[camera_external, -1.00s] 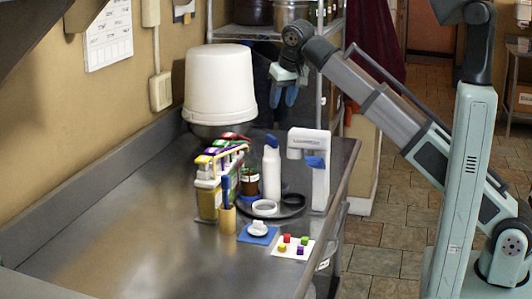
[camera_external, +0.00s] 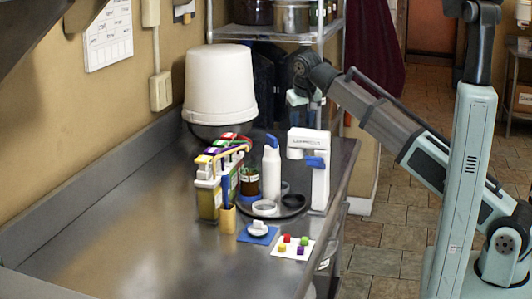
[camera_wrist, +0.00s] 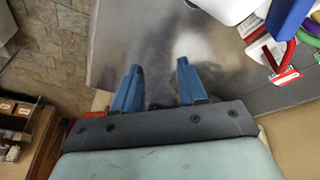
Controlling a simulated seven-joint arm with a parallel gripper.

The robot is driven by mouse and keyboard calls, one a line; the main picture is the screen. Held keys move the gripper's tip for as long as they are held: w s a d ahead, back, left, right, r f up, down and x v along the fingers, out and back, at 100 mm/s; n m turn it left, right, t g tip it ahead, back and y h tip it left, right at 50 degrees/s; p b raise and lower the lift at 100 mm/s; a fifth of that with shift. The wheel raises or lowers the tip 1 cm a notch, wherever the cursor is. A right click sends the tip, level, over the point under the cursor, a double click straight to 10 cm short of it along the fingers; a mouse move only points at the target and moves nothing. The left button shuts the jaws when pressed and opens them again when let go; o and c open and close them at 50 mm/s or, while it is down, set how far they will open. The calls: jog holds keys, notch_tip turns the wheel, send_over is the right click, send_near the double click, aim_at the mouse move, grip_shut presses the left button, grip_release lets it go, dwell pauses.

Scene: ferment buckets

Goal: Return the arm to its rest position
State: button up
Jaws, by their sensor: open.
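My gripper (camera_external: 303,112) is in the air behind the white dispenser-like device (camera_external: 319,180), near the far right corner of the steel table. Its fingertips are partly hidden or hard to make out there. In the wrist view my gripper (camera_wrist: 159,70) shows two blue fingers set well apart, with nothing between them. Bare steel tabletop and floor lie beyond the fingers.
A white bucket (camera_external: 219,85) stands at the table's back left. A rack with coloured clips (camera_external: 208,185), a white bottle (camera_external: 271,170), a blue pad (camera_external: 258,236) and a card with coloured cubes (camera_external: 293,246) stand nearby. The table's front left is clear.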

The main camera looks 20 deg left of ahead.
jog(key=w+d+f+m+h, duration=0.1)
jog(key=w+d+f, duration=0.7)
jog(key=w+f, duration=0.25)
jog(key=w+d+f+m+h, duration=0.1)
jog(key=w+d+f+h, duration=0.1)
jog(key=w+d+f, duration=0.65)
jog(key=w+d+f+m+g+h, duration=0.1)
jog(key=w+d+f, duration=0.2)
jog(key=d+f, duration=0.6)
jog(key=w+d+f+g, duration=0.25)
jog(key=d+f, duration=0.45)
jog(key=f, duration=0.4)
jog(key=s+d+f+m+g, duration=0.1)
jog(key=s+d+f+g, duration=0.1)
jog(key=s+d+f, duration=0.6)
jog(key=s+d+f+m+g, duration=0.1)
jog(key=s+d+f, duration=0.2)
jog(key=d+f, duration=0.9)
jog(key=s+d+f+m+g, duration=0.1)
jog(key=s+d+f, duration=0.2)
jog(key=s, duration=0.5)
jog(key=s+d+f+m+g+y, duration=0.1)
jog(key=s+d+f, duration=0.3)
jog(key=s, duration=0.4)
jog(key=s+d+f+g+y, duration=0.1)
jog(key=s+d+f+g, duration=0.1)
jog(key=s, duration=0.5)
jog(key=shift+s+d+f+m, duration=0.4)
jog(key=shift+d+f, duration=0.3)
jog(key=shift+d, duration=0.35)
